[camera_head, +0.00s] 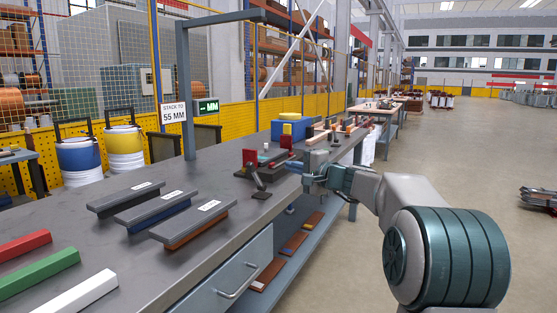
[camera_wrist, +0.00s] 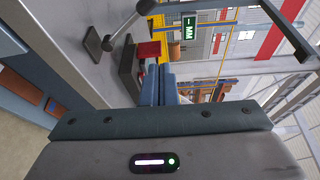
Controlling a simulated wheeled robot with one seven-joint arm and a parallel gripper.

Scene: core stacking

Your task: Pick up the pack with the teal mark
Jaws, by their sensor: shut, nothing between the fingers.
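Three packs with dark grey tops and white labels lie on the bench in the head view: a far-left one (camera_head: 110,203) with a dark underside, a middle one (camera_head: 135,213) with a blue layer below, and a right one (camera_head: 180,230) with a brown-orange layer below. I cannot make out a teal mark on any of them. My gripper (camera_head: 307,182) is shut and empty, at the bench's front edge beyond these packs and apart from them. In the wrist view its two blue-grey fingers (camera_wrist: 159,88) are together.
Red (camera_head: 22,243), green (camera_head: 38,275) and white (camera_head: 82,293) bars lie at the near left. A press-like fixture with a red block (camera_head: 249,157) and a lever stands left of my gripper. A blue box (camera_head: 290,130) stands behind. The sign (camera_head: 174,114) reads "STACK TO 55 MM".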

